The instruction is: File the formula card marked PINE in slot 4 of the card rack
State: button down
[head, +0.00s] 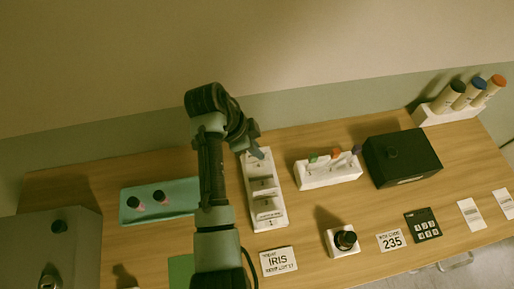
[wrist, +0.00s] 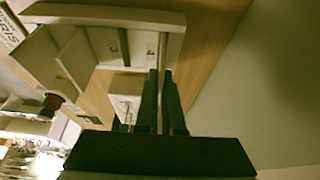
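The white card rack (head: 279,212) stands mid-table, a long stepped holder with numbered slots; slot 1 is at the near end. In the wrist view the rack (wrist: 110,14) fills the upper left. My gripper (head: 257,153) is over the far end of the rack. I cannot make out the PINE marking on any card in view.
A card marked IRIS (head: 278,261) lies in front of the rack. A teal tray (head: 180,187) with dark-capped bottles is left; a white holder with coloured tops (head: 328,175) and a black box (head: 402,158) are right. Two pale cards (head: 471,214) lie far right.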

jog(key=shift+f, duration=0.35)
jog(key=shift+f, duration=0.15)
jog(key=c, duration=1)
grip_release()
jog(key=shift+c, duration=0.2)
jog(key=p+v, duration=0.1)
jog(key=v, duration=1.1)
jog(key=shift+r, duration=0.25)
jog(key=shift+d, duration=0.1)
